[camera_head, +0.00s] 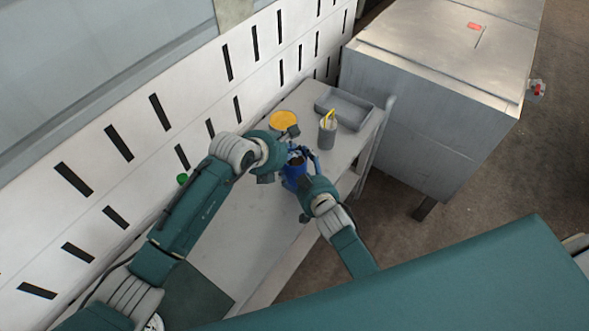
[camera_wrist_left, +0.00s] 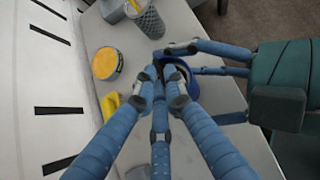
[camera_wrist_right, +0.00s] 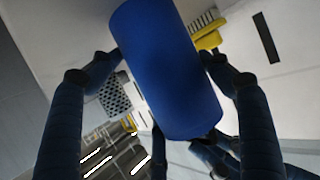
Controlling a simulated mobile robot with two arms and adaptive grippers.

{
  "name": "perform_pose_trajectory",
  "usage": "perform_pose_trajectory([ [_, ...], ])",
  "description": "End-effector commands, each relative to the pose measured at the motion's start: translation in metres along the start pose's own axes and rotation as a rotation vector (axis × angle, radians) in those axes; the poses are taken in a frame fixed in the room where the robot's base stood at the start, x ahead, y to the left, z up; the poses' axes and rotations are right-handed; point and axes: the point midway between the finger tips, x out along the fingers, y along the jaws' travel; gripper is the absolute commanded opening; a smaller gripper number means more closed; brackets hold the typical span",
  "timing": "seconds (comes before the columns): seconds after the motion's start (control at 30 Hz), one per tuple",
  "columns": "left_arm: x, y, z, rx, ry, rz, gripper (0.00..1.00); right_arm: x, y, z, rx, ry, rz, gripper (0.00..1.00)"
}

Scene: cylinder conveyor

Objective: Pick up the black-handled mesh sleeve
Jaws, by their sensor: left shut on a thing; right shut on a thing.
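A blue cylinder (camera_wrist_right: 170,70) with a dark open mouth (camera_head: 297,160) is over the table. My right gripper (camera_head: 311,178) is shut around its side, with fingers on both sides in the right wrist view (camera_wrist_right: 165,75). My left gripper (camera_head: 287,150) is shut at the cylinder's rim; in the left wrist view its fingertips (camera_wrist_left: 162,88) hide what they hold. A grey mesh cup (camera_head: 327,132) with a yellow item stands farther along the table. It also shows in the left wrist view (camera_wrist_left: 148,22). I see no black handle on it.
A yellow-topped round tub (camera_head: 283,120) and a grey tray (camera_head: 345,106) are at the table's far end. A yellow brush (camera_wrist_left: 118,104) lies beside my left fingers. The slotted white wall (camera_head: 130,130) runs along the left; a metal cabinet (camera_head: 425,110) stands beyond.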

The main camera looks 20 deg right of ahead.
Motion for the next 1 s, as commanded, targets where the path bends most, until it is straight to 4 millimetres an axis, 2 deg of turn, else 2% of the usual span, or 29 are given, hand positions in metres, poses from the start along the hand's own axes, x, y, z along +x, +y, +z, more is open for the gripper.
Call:
perform_pose_trajectory([
  [0.23,-0.004,0.000,0.007,0.002,-0.007,0.001,0.00,0.000,0.001,0.001,0.000,-0.002,0.001,0.46],
  [0.37,-0.016,0.000,0.020,0.003,-0.009,0.001,0.00,0.000,0.001,0.001,0.000,-0.002,0.001,0.46],
  [0.8,-0.096,0.001,0.098,0.005,-0.008,0.003,0.00,0.000,0.001,0.001,0.000,-0.003,0.001,0.46],
  [1.0,-0.119,0.001,0.121,0.002,-0.006,0.001,0.00,0.000,0.001,0.002,0.000,-0.003,0.001,0.46],
])
